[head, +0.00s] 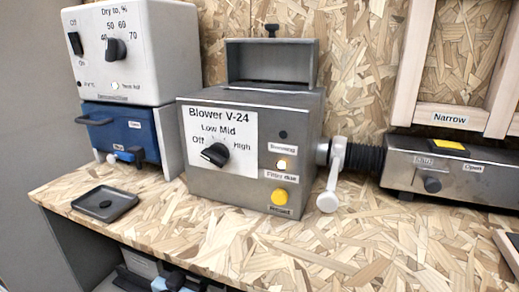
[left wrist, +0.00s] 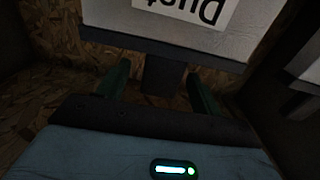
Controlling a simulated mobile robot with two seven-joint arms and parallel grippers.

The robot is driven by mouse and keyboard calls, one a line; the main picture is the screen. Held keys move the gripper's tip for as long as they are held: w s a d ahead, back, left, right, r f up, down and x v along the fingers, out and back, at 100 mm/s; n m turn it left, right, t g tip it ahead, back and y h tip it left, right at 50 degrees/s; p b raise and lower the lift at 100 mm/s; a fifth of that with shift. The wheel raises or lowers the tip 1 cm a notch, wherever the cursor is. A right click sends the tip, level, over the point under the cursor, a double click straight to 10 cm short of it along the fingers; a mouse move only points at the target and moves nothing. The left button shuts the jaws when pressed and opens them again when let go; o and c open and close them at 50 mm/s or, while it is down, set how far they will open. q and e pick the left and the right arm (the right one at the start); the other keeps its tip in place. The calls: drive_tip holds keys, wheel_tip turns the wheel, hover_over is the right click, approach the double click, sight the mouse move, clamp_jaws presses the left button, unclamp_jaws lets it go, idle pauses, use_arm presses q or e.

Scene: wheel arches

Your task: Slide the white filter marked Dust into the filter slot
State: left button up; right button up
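The white filter (left wrist: 190,25) marked Dust fills the top of the left wrist view, its label upside down. A dark tab (left wrist: 164,75) sticks out from its dark edge towards me. My left gripper (left wrist: 160,72) has its green fingers apart, one on each side of the tab. A gap shows between the left finger and the tab; the right finger is very close to it, and I cannot tell if it touches. In the head view the grey blower (head: 250,155) carries an open, dark rectangular frame (head: 232,66) on top, likely the filter slot. My right gripper is not in view.
A white dial box (head: 140,85) stands on a blue unit (head: 120,130) at the left. A black tray (head: 105,203) lies on the bench (head: 230,245). A hose (head: 365,158) joins the blower to a grey duct (head: 460,170). Partly hidden items (head: 140,264) show below the bench edge.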

use_arm(q)
drive_tip(key=c, duration=0.7)
drive_tip(key=shift+c, duration=1.3)
drive_tip(key=shift+r+p, duration=0.35)
drive_tip(key=shift+r, duration=0.1)
wheel_tip(320, 180, up, 5)
drive_tip(key=p, duration=0.3)
drive_tip(key=shift+f+p, duration=0.1)
drive_tip(key=shift+p, duration=0.25)
drive_tip(key=shift+f, duration=0.1)
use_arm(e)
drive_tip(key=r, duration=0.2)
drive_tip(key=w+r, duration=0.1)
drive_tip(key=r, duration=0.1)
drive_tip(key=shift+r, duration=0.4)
